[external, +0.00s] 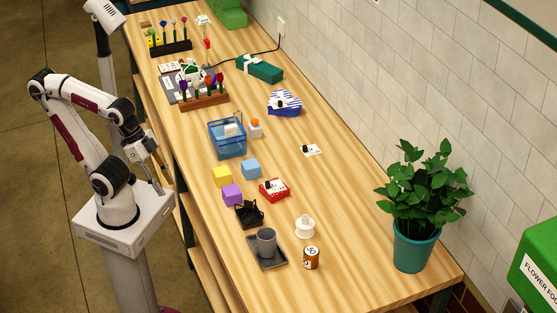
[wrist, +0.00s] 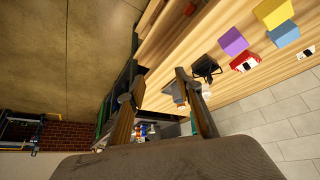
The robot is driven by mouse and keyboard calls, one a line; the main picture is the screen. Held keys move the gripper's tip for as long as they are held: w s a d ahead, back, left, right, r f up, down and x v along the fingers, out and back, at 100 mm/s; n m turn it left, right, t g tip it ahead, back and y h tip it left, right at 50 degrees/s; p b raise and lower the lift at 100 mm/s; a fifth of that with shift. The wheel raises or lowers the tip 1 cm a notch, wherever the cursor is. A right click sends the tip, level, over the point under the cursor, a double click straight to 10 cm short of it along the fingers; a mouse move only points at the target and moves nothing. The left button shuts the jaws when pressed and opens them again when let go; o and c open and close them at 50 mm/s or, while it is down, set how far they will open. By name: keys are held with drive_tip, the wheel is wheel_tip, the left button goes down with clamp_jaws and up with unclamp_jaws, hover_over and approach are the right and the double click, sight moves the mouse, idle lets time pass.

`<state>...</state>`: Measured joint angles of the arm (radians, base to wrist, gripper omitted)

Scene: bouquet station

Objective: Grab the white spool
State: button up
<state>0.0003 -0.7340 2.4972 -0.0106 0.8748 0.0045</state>
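A small white round object with a narrower top, which looks like the white spool (external: 305,227), stands on the wooden table near its front end. It is between the red box and the brown jar. In the wrist view a small white shape (wrist: 206,91) beside the right finger seems to be the same thing, partly hidden. My gripper (external: 158,176) hangs beside the table's left edge, well away from the spool. In the wrist view my gripper (wrist: 160,78) has its two fingers apart, with nothing held between them.
Near the spool are a grey cup (external: 266,241) on a dark tray, a brown jar (external: 311,258), a black holder (external: 249,214) and a red box (external: 274,189). Colored cubes, a blue basket (external: 228,139) and a potted plant (external: 415,245) also stand here. Table right of the spool is clear.

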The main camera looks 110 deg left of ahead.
drive_tip(key=w+d+t+h, duration=0.1)
drive_tip(key=w+d+t, duration=0.15)
drive_tip(key=w, duration=1.05)
drive_tip(key=n+t+y, duration=0.3)
drive_tip(key=n+y, duration=0.4)
drive_tip(key=y, duration=0.2)
approach(303, 217)
drive_tip(key=shift+x, duration=0.8)
drive_tip(key=shift+s+f+h, duration=0.1)
drive_tip(key=shift+h, duration=0.2)
drive_tip(key=shift+x, duration=1.35)
drive_tip(key=shift+a, duration=0.1)
drive_tip(key=shift+x, duration=2.55)
